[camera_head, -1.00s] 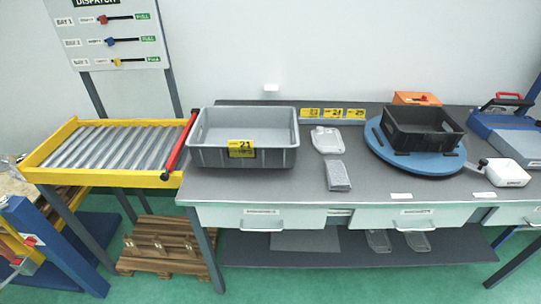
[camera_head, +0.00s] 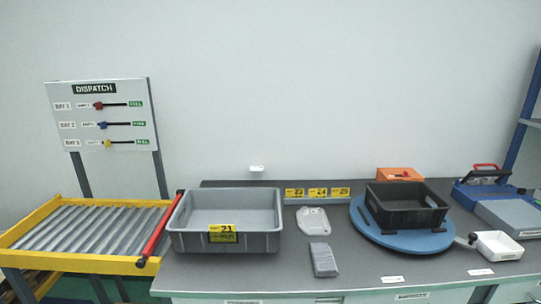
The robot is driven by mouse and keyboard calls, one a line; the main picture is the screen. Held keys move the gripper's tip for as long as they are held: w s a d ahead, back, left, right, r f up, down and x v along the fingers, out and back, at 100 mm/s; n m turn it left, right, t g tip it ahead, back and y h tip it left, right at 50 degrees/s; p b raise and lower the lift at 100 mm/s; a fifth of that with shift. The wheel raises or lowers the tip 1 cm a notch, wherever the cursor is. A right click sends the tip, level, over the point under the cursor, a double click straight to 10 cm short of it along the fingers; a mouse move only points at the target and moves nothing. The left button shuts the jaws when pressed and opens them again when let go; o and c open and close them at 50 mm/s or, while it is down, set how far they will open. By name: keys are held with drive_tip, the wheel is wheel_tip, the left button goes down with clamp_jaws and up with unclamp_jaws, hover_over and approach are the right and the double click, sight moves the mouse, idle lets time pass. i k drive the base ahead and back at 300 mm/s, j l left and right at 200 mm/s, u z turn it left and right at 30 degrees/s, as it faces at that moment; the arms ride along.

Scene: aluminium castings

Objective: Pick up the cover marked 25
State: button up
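A pale grey flat casting (camera_head: 313,220), which looks like a cover, lies on the grey bench (camera_head: 270,272) right of the grey bin. No number can be read on it. Behind it is a rail with three yellow cards; the rightmost card (camera_head: 341,192) appears to read 25, and no cover stands at it. My gripper is not in view. The inside of the black crate (camera_head: 405,216) is partly hidden by its front wall.
A grey bin (camera_head: 225,242) with a yellow card 21 stands at the bench's left, beside a roller conveyor (camera_head: 85,238). A grey block (camera_head: 324,260) lies nearer the front. The black crate sits on a blue turntable (camera_head: 378,238). A white tray (camera_head: 497,245) is right.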

sight(312, 221)
drive_tip(key=i+l+u, duration=0.1)
drive_tip(key=l, duration=0.25)
drive_tip(key=i+l+u, duration=0.15)
drive_tip(key=i+l, duration=0.15)
drive_tip(key=i+l+u, duration=0.1)
drive_tip(key=l, duration=0.3)
drive_tip(key=i, duration=0.05)
